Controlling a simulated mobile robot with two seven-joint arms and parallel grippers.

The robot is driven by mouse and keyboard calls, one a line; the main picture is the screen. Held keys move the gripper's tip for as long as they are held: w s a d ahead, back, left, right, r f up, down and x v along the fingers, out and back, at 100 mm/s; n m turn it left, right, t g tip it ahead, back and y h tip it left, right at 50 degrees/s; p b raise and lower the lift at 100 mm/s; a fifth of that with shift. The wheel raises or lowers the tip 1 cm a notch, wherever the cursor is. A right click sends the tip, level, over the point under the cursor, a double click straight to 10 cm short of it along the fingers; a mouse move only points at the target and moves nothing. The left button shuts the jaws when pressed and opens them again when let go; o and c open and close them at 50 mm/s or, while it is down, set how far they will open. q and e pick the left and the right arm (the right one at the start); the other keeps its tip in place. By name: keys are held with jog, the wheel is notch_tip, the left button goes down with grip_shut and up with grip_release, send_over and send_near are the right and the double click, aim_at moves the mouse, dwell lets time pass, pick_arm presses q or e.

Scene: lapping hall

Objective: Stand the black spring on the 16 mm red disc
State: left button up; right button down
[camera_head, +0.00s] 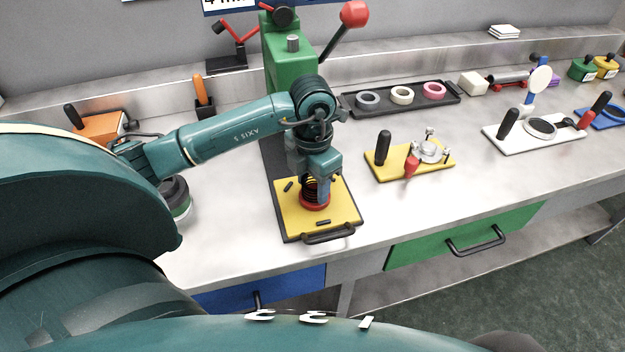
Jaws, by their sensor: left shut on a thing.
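My left gripper (317,187) reaches down over a yellow plate (338,211) on the bench. It is shut on the black spring (311,187), which is upright between the fingers and partly hidden by them. The red disc (315,203) lies on the yellow plate directly under the spring. The spring's lower end is at the disc; I cannot tell whether it touches or hangs just above. My right gripper is not in view.
A green press (290,70) with a red-knobbed lever stands behind the plate. To the right are a yellow fixture (385,172) with a black handle and a black tray (380,108) of tape rolls. The bench front right of the plate is clear.

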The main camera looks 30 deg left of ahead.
pick_arm(q)
jog(key=shift+f, duration=0.2)
jog(key=o, duration=0.9)
jog(key=shift+r, duration=0.1)
jog(key=shift+o, duration=0.2)
jog(key=shift+r, duration=0.2)
notch_tip(320, 180, up, 12)
jog(key=shift+f, duration=0.1)
